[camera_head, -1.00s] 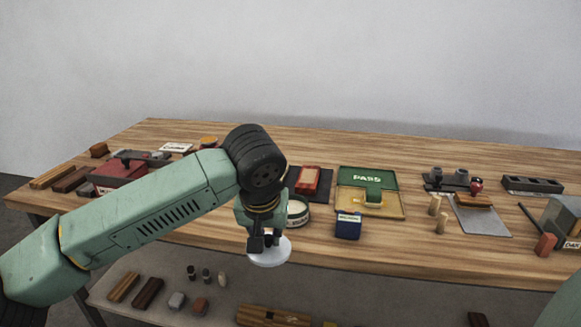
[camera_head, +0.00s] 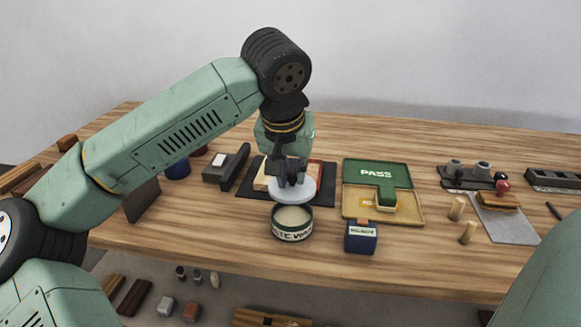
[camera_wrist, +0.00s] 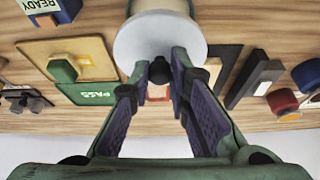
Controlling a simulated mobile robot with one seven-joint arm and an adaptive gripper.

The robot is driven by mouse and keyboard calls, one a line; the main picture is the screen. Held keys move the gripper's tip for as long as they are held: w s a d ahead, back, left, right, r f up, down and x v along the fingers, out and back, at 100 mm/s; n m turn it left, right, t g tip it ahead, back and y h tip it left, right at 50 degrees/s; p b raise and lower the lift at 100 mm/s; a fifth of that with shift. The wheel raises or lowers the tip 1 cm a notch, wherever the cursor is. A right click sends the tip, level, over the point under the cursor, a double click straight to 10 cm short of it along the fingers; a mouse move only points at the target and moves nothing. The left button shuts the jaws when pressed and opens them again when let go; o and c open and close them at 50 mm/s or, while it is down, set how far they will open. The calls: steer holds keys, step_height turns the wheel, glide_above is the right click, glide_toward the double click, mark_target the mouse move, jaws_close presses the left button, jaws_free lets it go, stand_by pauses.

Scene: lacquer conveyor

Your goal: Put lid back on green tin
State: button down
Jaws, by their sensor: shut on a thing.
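The green tin (camera_head: 292,228) stands open on the table, with pale contents showing inside and a white label on its front. My gripper (camera_head: 291,181) is shut on the knob of the white round lid (camera_head: 290,191). The lid is held above and just behind the tin in the head view, apart from it as far as I can tell. In the wrist view the lid (camera_wrist: 158,42) fills the upper middle, its dark knob (camera_wrist: 159,70) between my fingers, and it hides most of the tin.
A dark blue box (camera_head: 361,237) stands close right of the tin. The green and yellow PASS tray (camera_head: 405,212) lies behind it. A dark mat (camera_head: 254,188) lies under my gripper, with a dark block (camera_head: 236,168) to its left. The table front is clear.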

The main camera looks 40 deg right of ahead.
mark_target(290, 191)
steer(key=shift+f+b, duration=2.1)
steer(key=shift+f, duration=0.9)
steer(key=shift+s+a, duration=0.1)
steer(key=shift+f, duration=0.15)
steer(key=c, duration=1.4)
jaws_free()
steer(key=o, duration=0.5)
steer(key=shift+c, duration=0.2)
